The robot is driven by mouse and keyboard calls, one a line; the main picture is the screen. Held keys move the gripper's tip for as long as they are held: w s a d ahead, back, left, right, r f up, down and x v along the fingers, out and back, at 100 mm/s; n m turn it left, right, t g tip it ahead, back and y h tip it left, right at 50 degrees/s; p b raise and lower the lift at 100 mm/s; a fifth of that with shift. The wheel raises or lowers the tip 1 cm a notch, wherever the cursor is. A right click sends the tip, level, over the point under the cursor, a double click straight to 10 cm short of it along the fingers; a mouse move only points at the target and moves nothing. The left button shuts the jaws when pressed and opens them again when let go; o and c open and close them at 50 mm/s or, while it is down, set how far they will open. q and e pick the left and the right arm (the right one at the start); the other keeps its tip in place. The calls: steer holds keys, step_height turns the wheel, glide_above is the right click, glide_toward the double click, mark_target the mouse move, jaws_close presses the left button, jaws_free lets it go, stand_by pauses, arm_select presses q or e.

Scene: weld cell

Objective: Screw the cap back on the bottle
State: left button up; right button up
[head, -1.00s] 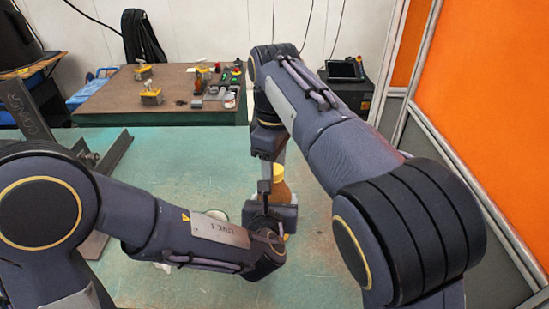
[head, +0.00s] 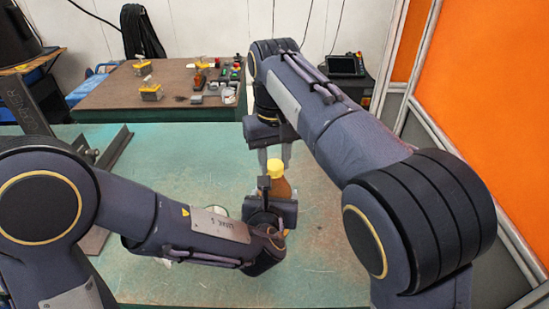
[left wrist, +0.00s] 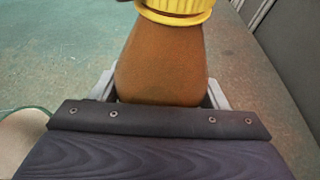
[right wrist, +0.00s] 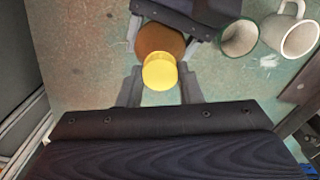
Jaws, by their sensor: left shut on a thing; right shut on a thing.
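The brown bottle (head: 281,188) stands upright at the middle of the green table, with the yellow cap (head: 276,165) at its top. My left gripper (head: 275,200) is shut on the bottle's body; the left wrist view shows a finger on each side of the brown body (left wrist: 160,70) below the yellow cap (left wrist: 178,10). My right gripper (head: 274,160) points down from above, shut on the cap. The right wrist view shows the cap (right wrist: 160,72) between its fingers, over the bottle (right wrist: 158,40). How far the thread is engaged cannot be told.
A dark steel angle piece (head: 112,148) lies at the left of the table. A brown bench (head: 120,95) with small parts stands behind. The front right of the table is clear.

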steer(key=shift+m, duration=0.9)
steer(key=o, duration=1.1)
steer(key=shift+c, duration=0.2)
steer(key=shift+r, duration=2.25)
steer(key=shift+c, duration=0.3)
steer(key=r+n, duration=0.1)
steer(key=n, duration=0.1)
steer(key=r+n, duration=0.1)
steer(key=shift+w+n, duration=0.1)
steer(key=shift+n, duration=0.3)
steer(key=n, duration=0.1)
steer(key=r+n, duration=0.1)
steer(key=n, duration=0.1)
steer(key=shift+r, duration=0.25)
